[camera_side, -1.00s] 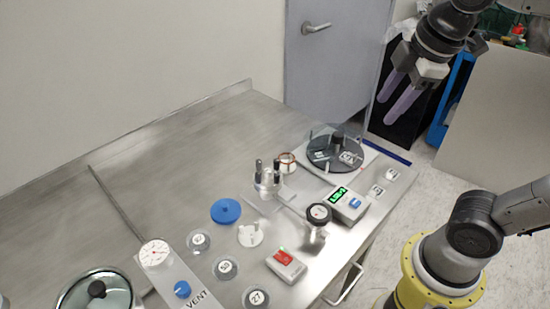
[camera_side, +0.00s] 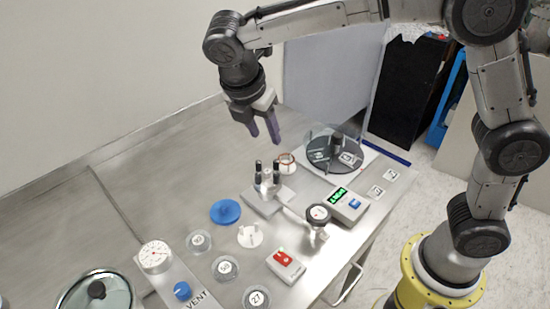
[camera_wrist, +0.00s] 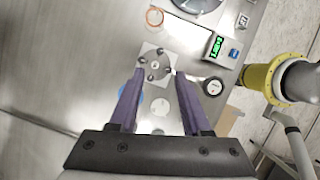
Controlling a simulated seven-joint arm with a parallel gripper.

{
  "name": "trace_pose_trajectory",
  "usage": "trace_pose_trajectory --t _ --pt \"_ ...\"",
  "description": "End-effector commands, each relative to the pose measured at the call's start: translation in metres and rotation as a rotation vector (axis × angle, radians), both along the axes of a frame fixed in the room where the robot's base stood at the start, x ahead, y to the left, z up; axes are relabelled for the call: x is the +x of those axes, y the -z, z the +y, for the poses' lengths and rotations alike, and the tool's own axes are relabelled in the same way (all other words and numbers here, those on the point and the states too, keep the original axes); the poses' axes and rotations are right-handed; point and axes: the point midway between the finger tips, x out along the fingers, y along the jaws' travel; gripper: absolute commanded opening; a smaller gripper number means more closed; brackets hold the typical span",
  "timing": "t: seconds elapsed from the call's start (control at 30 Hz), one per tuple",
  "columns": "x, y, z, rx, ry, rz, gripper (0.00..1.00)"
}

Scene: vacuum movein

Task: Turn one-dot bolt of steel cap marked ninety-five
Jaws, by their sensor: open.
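The steel cap (camera_side: 267,186) sits on a square plate near the middle of the bench, with several upright black-topped bolts around it. In the wrist view the cap (camera_wrist: 155,65) shows from above with its bolts spread around a small pale label. I cannot read the number or the dots on the bolts. My gripper (camera_side: 265,138) is open and empty, its two purple fingers pointing down above and slightly behind the cap in the side view. In the wrist view my gripper (camera_wrist: 158,72) has its fingertips either side of the cap's near part, apart from it in height.
A pressure gauge (camera_side: 318,213) on a pipe and a green-display box (camera_side: 348,203) stand right of the cap. A dark lidded disc (camera_side: 334,153) and a copper ring (camera_side: 286,162) lie behind. A blue disc (camera_side: 225,212) and red-switch box (camera_side: 286,264) are nearer. The back left bench is clear.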

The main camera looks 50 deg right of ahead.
Motion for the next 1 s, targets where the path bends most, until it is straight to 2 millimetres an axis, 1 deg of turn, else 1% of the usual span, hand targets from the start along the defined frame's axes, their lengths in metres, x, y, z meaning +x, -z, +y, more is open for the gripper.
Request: trace_pose_trajectory --t 0.03,0.3,0.5,0.6,0.7,1.0 --pt "0.000 0.009 -0.005 -0.002 0.003 0.004 0.48" --pt "0.005 0.058 -0.025 -0.001 0.004 0.004 0.48" --pt "0.009 0.089 -0.037 -0.001 0.003 0.002 0.48" --pt "0.010 0.099 -0.041 -0.001 0.003 0.002 0.48" --pt "0.011 0.105 -0.043 0.000 0.003 0.000 0.48" --pt "0.012 0.108 -0.044 0.001 0.003 -0.001 0.48"
